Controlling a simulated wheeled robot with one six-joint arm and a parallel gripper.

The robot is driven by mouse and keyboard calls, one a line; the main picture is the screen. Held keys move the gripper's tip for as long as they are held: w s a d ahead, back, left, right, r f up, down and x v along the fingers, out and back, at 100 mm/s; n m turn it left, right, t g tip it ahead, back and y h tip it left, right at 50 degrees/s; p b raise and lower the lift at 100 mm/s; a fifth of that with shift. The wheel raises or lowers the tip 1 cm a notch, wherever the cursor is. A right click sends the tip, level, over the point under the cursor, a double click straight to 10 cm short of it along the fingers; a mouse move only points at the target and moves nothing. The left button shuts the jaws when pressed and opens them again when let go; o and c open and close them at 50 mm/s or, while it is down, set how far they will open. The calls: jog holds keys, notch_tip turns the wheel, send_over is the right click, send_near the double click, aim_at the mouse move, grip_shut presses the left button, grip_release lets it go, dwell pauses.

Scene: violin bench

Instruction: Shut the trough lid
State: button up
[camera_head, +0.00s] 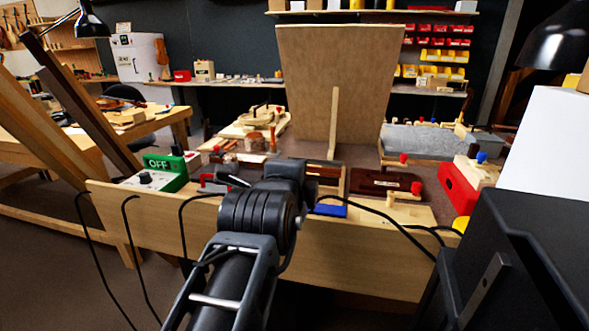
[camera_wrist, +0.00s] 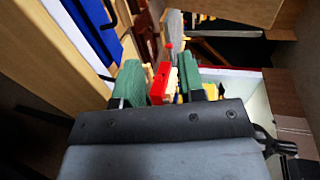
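A large brown wooden panel (camera_head: 345,75), which looks like the trough lid, stands raised and nearly upright at the middle of the bench. A thin pale wooden strip (camera_head: 334,122) stands upright in front of it. The trough itself is not clearly seen. My gripper (camera_wrist: 162,84) has green fingertips, which are apart in the wrist view. A red piece (camera_wrist: 160,80) shows between them and seems to lie beyond, not held. In the head view my arm hides the fingertips, in front of and below the panel.
A green OFF switch box (camera_head: 166,174) stands on the bench at left. A blue item (camera_head: 330,210) lies by the front edge. A dark brown block (camera_head: 381,182), a red box (camera_head: 460,185) and a grey slab (camera_head: 435,138) sit at right. Black cables hang over the front.

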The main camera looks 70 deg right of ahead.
jog(key=shift+s+a+r, duration=0.15)
jog(key=shift+a+r, duration=0.05)
jog(key=shift+a, duration=0.3)
jog(key=shift+s+a+r, duration=0.2)
jog(key=shift+a+r, duration=0.05)
jog(key=shift+a, duration=0.25)
jog(key=shift+s+a+r, duration=0.15)
jog(key=shift+a+r, duration=0.05)
jog(key=shift+a, duration=0.3)
